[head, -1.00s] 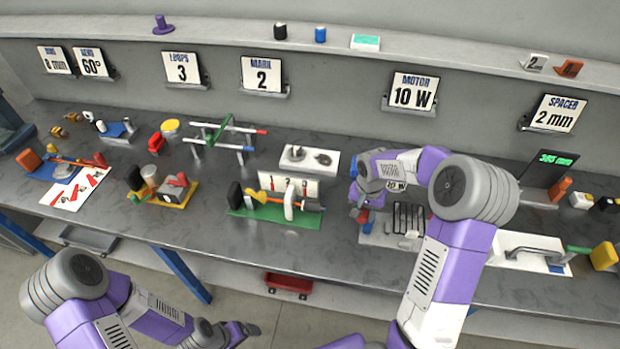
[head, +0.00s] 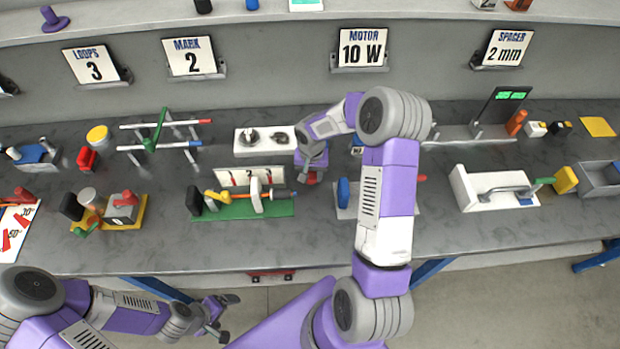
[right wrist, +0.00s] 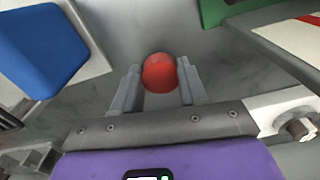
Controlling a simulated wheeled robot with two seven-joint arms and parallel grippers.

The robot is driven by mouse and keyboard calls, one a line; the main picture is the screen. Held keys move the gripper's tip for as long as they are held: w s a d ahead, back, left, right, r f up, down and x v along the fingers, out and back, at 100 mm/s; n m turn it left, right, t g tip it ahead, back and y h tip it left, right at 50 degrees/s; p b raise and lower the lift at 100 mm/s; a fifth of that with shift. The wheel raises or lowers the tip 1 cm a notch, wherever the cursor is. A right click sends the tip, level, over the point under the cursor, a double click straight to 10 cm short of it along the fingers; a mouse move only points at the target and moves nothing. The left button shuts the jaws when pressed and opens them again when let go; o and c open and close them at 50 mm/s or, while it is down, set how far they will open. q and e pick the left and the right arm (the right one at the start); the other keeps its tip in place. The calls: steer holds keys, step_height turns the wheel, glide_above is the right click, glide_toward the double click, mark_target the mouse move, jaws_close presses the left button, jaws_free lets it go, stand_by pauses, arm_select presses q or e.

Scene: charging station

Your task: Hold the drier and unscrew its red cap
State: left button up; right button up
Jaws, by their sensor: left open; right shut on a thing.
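My right gripper (head: 312,178) is low over the bench, between the green board and the white plate. In the right wrist view its jaws (right wrist: 160,88) are shut on a rounded red piece, which looks like the red cap (right wrist: 160,73). The red also shows at the gripper's tip in the head view (head: 312,180). The drier's body cannot be made out; the red piece and gripper may hide it. My left gripper (head: 217,318) is open and empty, low in front of the bench edge and well away from the red piece.
The green board (head: 240,210) stands left of my right gripper, and the white plate with a blue block (head: 343,192) stands right of it. A white tray with two dark knobs (head: 247,148) lies behind. Bare bench (head: 290,245) lies in front.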

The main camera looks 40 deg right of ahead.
mark_target(311, 176)
steer(key=shift+f+b, duration=0.3)
steer(key=shift+f, duration=1.2)
steer(key=o, duration=1.2)
steer(key=shift+c, duration=0.2)
